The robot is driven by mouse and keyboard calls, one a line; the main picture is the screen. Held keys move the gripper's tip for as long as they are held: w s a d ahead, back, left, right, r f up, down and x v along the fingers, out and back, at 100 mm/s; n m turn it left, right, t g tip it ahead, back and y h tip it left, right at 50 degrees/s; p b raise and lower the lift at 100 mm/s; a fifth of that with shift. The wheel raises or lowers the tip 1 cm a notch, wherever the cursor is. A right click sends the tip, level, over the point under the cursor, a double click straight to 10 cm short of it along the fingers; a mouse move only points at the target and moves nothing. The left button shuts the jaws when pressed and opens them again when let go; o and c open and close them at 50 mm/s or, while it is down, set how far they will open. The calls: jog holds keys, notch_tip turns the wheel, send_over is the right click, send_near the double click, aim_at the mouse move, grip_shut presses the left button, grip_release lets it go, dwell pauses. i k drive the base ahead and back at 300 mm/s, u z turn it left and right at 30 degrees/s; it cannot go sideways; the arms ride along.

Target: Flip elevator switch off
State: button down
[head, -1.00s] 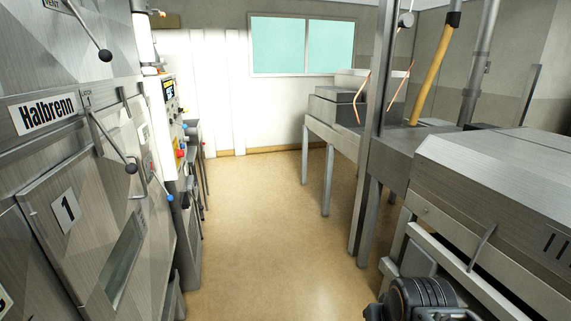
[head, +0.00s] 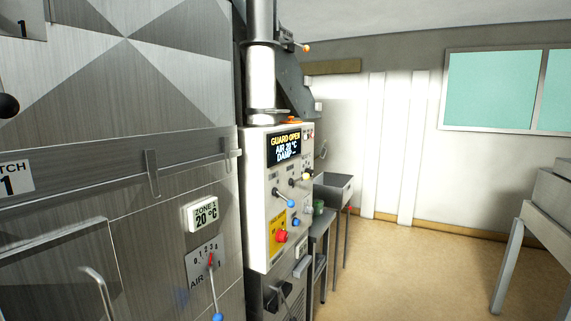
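A white control panel (head: 257,190) stands left of centre in the head view, beside the steel machine front. Its dark display (head: 285,147) reads "GUARD OPEN", "AIR 20 °C" and a "DAMP" line. Below the display are a blue-tipped lever (head: 283,198), a small cream-knobbed lever (head: 304,178) and a red button (head: 281,237) on a yellow plate. The small labels by the controls are too small to read, so I cannot tell which one is the elevator switch or how it is set. My gripper is not in view.
The steel machine (head: 110,150) fills the left side, with handles and a blue-tipped air lever (head: 215,290) sticking out. A sink (head: 333,187) and a narrow table stand beyond the panel. Tan floor (head: 400,270) is clear at centre right. A grey bench (head: 535,220) is at the right edge.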

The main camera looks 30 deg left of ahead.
aim_at(306, 176)
jog(key=u, duration=0.8)
jog(key=i, duration=1.45)
jog(key=u, duration=0.9)
